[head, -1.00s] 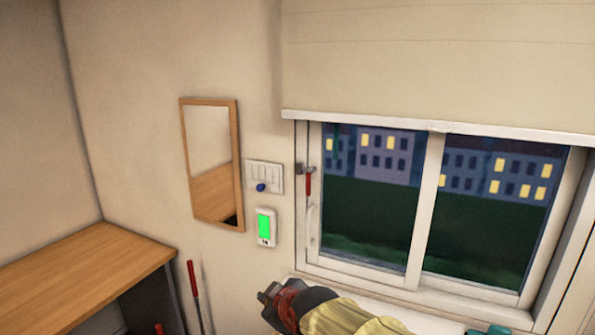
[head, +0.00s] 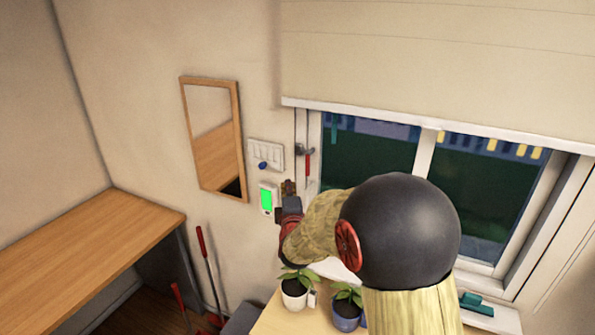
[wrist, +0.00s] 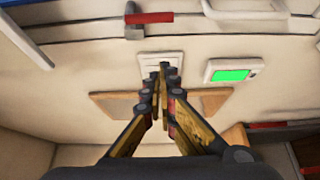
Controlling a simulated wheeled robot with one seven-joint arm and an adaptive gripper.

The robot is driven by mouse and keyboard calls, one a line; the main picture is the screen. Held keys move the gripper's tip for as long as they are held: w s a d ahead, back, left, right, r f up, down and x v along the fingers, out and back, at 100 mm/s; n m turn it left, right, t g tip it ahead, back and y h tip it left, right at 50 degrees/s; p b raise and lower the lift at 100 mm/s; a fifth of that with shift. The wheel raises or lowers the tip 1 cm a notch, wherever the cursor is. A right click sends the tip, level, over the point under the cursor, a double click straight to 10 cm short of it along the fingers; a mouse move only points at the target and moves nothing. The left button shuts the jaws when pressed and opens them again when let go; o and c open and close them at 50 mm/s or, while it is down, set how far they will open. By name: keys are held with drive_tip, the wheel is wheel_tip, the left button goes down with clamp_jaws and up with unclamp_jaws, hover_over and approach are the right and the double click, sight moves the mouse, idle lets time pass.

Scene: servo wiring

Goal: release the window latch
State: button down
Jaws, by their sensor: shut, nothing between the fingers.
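The window latch (head: 308,162) has a red handle hanging down from a grey mount on the left side of the window frame. In the wrist view the latch (wrist: 150,18) lies sideways at the top, with its grey mount at the left end. My gripper (head: 288,186) is shut and empty, in front of the wall just below and left of the latch in the head view. In the wrist view my gripper (wrist: 160,68) points toward the switch panel, apart from the latch. My forearm hides the lower left of the window.
A switch panel (head: 266,155) with a blue knob and a green-screen device (head: 267,198) are on the wall left of the latch. A framed mirror (head: 241,140) hangs further left. Potted plants (head: 295,290) stand below my arm. A wooden desk (head: 90,245) is at left.

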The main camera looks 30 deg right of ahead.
drive_tip(key=p+x, duration=0.1)
drive_tip(key=x, duration=0.9)
drive_tip(key=s+d, duration=0.2)
drive_tip(key=shift+s+d+p, duration=0.25)
drive_tip(key=shift+d+p, duration=0.1)
drive_tip(key=shift+d, duration=0.05)
drive_tip(key=shift+s+r, duration=0.1)
